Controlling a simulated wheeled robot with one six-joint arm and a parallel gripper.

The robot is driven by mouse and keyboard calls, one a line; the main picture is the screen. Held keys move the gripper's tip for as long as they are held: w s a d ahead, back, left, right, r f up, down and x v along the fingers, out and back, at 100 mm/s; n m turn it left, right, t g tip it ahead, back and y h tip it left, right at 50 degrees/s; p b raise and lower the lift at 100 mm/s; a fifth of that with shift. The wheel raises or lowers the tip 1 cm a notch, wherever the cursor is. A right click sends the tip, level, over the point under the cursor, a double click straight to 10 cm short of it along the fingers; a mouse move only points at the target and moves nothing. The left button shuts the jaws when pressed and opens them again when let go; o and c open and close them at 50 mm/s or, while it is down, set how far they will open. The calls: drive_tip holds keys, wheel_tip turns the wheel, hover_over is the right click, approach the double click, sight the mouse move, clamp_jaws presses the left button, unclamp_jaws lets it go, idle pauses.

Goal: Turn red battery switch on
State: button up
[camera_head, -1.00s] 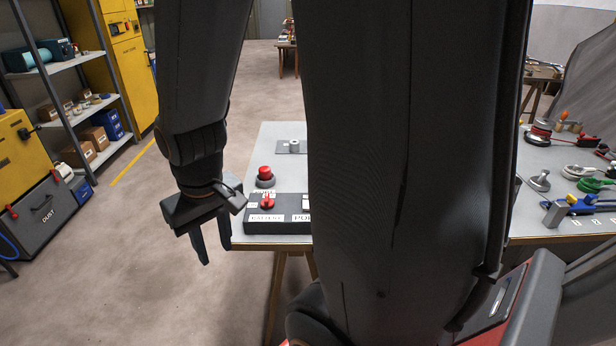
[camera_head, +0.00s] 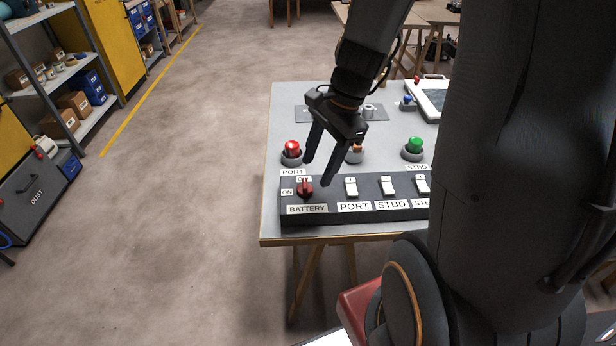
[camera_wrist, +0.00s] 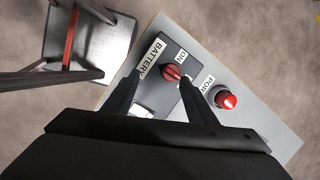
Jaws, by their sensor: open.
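The red battery switch (camera_head: 305,188) is a rotary knob at the left end of a dark switch panel (camera_head: 290,217) on the grey table. A BATTERY label lies in front of it and an ON label to its left. In the wrist view the red knob (camera_wrist: 172,73) shows between and beyond my fingers, with the ON label beside it. My gripper (camera_head: 317,170) is open and empty, fingers pointing down, above and close to the switch. I see no clear contact with the knob.
A red push button (camera_head: 292,149) marked PORT stands behind the switch. A green button (camera_head: 414,146) and white rocker switches (camera_head: 351,187) are to the right. The table's left edge is close to the switch, with open floor beyond it.

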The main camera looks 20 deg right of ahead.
sight(305, 183)
drive_tip(key=w+f+m, duration=0.1)
drive_tip(key=f+m, duration=0.1)
drive_tip(key=w+a+f+m, duration=0.1)
drive_tip(key=f, duration=0.2)
drive_tip(key=w+f+m+y, duration=0.1)
drive_tip(key=f+m, duration=0.1)
drive_tip(key=shift+w+a+f+m+t, duration=0.15)
drive_tip(key=shift+w+f+m+t, duration=0.1)
drive_tip(key=shift+w+m+t, duration=0.1)
drive_tip(key=c, duration=1.1)
